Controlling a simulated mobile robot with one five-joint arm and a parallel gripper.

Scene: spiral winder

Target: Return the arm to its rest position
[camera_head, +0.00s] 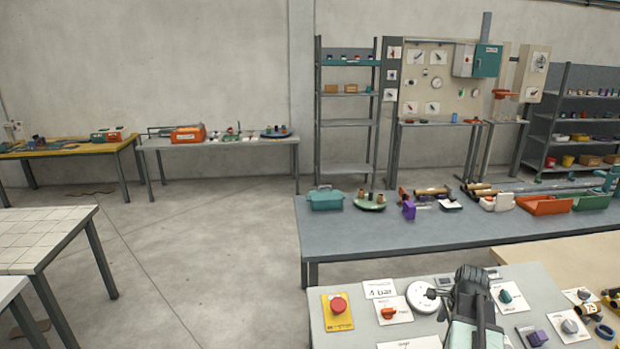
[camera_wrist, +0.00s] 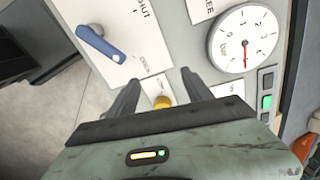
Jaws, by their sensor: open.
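My gripper (camera_head: 472,285) reaches over the grey control panel (camera_head: 541,290) at the bottom right of the head view. In the wrist view my gripper (camera_wrist: 162,85) is open, with its two dark fingers apart. A small yellow knob (camera_wrist: 162,101) shows between the fingers, partly hidden by the gripper body; I cannot tell whether they touch it. A round white gauge with a red needle (camera_wrist: 244,44) lies to the right of the fingers. A blue lever (camera_wrist: 104,43) on a white plate lies to the left.
On the panel are a red button on a yellow plate (camera_head: 338,305), an orange knob (camera_head: 389,313) and a teal knob (camera_head: 505,296). Behind it stands a grey-blue table (camera_head: 340,236) with several tools and boxes. The floor at left centre (camera_head: 200,250) is clear.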

